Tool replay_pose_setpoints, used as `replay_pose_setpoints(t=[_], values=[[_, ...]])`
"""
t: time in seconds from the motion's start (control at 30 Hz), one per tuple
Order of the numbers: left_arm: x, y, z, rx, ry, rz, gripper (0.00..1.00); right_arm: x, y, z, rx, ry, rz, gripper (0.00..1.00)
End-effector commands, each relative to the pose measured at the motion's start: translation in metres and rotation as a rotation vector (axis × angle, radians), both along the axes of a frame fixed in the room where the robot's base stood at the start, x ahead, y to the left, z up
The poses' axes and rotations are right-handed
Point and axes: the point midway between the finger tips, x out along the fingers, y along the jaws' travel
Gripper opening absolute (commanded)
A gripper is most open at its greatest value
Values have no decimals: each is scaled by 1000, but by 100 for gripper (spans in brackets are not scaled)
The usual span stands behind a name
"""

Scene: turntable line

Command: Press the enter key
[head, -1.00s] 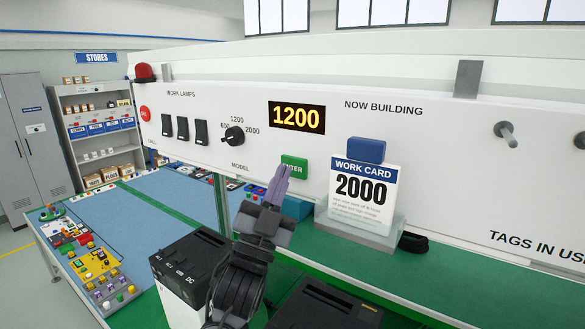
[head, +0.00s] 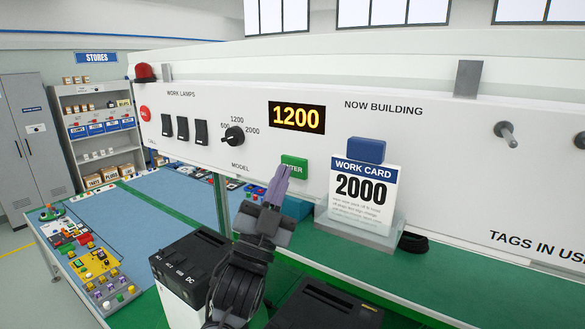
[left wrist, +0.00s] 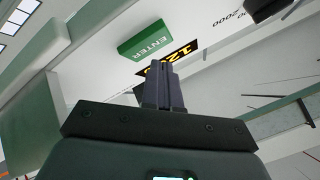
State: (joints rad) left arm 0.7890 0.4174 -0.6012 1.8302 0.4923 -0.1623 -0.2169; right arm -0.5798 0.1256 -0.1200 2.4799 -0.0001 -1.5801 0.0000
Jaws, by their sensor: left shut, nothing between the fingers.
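The green ENTER key (head: 294,166) sits on the white panel below the display (head: 297,116), which reads 1200. It also shows in the left wrist view (left wrist: 146,40), ahead of the fingertips. My left gripper (head: 280,173) is shut and empty. Its purple-grey fingers point up at the key and cover part of its left lower side in the head view. In the left wrist view the fingertips (left wrist: 160,66) appear a little below the key; whether they touch it I cannot tell. My right gripper is not in view.
A work card (head: 362,190) reading 2000 stands in a clear holder right of the key, with a blue block (head: 367,150) behind its top. The model knob (head: 234,136) and several black switches are to the left. Black boxes (head: 195,265) stand below.

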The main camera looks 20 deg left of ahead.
Motion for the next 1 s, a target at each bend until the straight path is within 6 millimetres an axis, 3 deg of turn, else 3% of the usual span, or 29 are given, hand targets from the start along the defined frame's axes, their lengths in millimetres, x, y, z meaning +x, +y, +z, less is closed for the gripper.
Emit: replay_pose_setpoints(t=[1.0], values=[[9, -3, 0, 0, 0, 0, 0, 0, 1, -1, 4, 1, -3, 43]])
